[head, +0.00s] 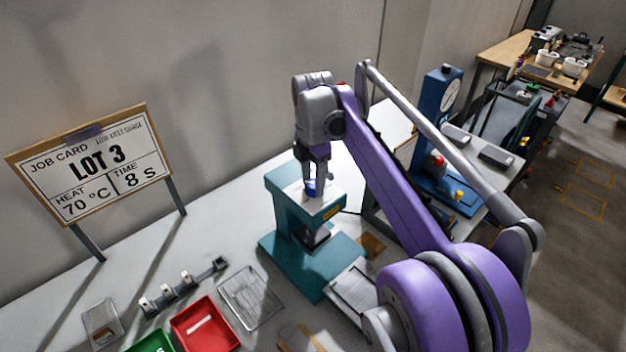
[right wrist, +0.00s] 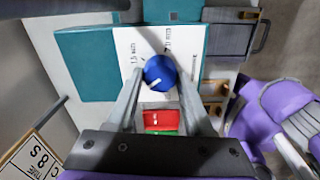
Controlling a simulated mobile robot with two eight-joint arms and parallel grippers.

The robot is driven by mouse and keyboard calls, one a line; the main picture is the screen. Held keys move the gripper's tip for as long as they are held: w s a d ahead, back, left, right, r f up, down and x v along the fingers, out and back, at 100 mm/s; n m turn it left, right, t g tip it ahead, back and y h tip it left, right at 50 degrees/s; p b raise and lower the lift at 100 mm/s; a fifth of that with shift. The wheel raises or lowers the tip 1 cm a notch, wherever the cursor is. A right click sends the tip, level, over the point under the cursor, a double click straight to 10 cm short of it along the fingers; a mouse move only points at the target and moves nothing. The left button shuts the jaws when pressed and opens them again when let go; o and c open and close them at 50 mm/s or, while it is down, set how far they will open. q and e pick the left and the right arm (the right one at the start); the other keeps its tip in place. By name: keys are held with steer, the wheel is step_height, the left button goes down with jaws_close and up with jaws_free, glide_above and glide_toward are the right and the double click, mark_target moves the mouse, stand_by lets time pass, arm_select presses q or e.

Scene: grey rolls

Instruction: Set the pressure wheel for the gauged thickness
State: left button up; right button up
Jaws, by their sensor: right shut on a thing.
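The teal press (head: 287,215) stands on the bench, with a white label plate on top, also in the right wrist view (right wrist: 130,45). The blue pressure wheel (right wrist: 160,72) sits on this plate, with a white mark toward its lower left in that view. Small print surrounds it; one label seems to start with 1.5, the rest is hard to read. My right gripper (head: 316,186) points down from above, its fingers shut on the wheel's two sides. The blue gauge stand (head: 440,125) with a white dial is behind my right arm; its reading is too small to tell. My left gripper is not in view.
A job card (head: 95,165) reads LOT 3, heat 70 °C, time 8 s. A red tray (head: 205,325), a green tray (head: 152,342), a wire rack (head: 250,297) and a rail with pegs (head: 183,287) lie in front of the press.

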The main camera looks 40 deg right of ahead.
jaws_close()
